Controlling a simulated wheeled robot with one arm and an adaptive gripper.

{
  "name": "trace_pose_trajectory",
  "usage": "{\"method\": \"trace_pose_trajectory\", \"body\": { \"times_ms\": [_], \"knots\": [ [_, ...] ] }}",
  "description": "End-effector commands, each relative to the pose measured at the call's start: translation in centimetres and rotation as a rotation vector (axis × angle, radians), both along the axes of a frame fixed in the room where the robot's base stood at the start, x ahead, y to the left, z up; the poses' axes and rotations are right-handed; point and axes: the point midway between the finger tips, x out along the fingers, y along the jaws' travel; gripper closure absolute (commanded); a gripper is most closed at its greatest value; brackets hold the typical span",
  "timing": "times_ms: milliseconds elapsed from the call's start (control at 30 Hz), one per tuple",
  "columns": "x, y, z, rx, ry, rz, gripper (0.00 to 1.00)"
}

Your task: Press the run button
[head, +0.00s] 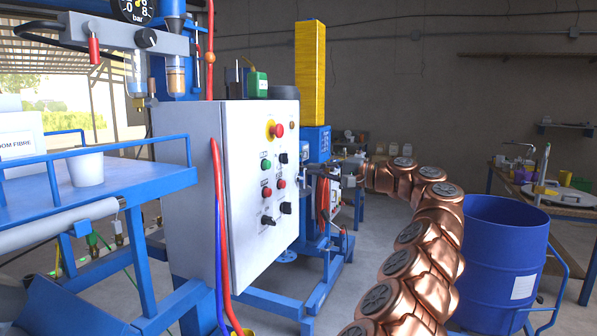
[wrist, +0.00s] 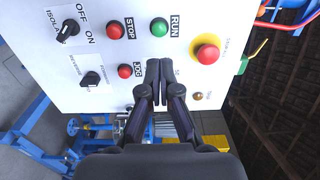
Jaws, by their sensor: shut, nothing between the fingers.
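The run button is a green round button (wrist: 159,27) beside a label reading RUN in the wrist view. In the head view it is the green button (head: 266,164) on the white front of the control cabinet (head: 248,225). My gripper (wrist: 160,66) is shut and empty, its fingertips pointing at the panel. In the wrist view the tips lie below the green button and do not cover it. Whether the tips touch the panel is unclear.
A red STOP button (wrist: 130,28), a red JOG button (wrist: 125,71) and a red emergency stop on yellow (wrist: 207,54) surround the tips. Two black rotary switches sit at the left. A blue drum (head: 503,262) stands right of my arm. Red and blue hoses (head: 220,215) hang beside the cabinet.

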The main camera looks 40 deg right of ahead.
Motion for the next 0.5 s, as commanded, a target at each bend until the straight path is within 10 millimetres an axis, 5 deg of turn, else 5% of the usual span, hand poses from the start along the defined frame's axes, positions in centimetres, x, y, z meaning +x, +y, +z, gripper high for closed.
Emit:
{"method": "trace_pose_trajectory", "body": {
  "times_ms": [500],
  "knots": [
    [-1.6, -0.8, 0.1, -0.002, -0.001, 0.0, 1.0]
  ]
}}
